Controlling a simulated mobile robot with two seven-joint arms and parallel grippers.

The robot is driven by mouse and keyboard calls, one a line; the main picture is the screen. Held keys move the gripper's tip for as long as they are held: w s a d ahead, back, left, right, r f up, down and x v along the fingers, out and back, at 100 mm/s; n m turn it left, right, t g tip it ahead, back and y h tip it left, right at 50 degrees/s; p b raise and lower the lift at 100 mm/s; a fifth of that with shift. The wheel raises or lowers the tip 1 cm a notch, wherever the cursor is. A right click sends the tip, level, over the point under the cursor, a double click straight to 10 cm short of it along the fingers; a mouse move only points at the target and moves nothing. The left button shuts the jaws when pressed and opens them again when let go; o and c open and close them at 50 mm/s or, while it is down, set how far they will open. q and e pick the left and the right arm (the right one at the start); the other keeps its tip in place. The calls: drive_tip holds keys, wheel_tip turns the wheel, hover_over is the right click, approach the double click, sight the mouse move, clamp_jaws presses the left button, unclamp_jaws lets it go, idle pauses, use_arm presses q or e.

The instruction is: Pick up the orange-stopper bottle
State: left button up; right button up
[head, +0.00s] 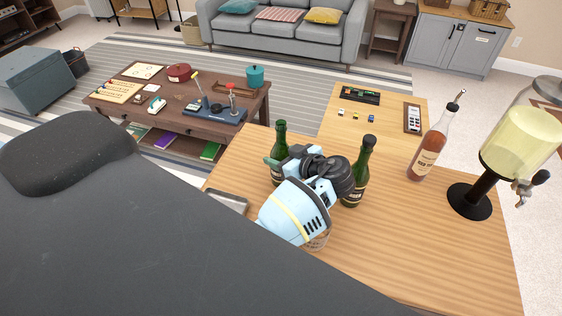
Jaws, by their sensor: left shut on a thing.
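My left gripper (322,172) is over the wooden bar top, seen from above and behind, between two green bottles. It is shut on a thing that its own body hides. Part of a clear glass item (318,241) shows below my wrist; I cannot tell whether it is what I hold. No orange stopper shows. My right gripper is not in view.
An amber bottle (428,152) with a dark pourer and a drink dispenser (515,150) stand on the bar top (430,255) at right. A metal tray (228,200) lies at its left edge. The front right is clear. A coffee table (180,128) stands beyond.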

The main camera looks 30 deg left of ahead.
sight(285, 127)
use_arm(q)
drive_tip(key=c, duration=0.5)
drive_tip(key=shift+r, duration=0.1)
wheel_tip(285, 127, up, 10)
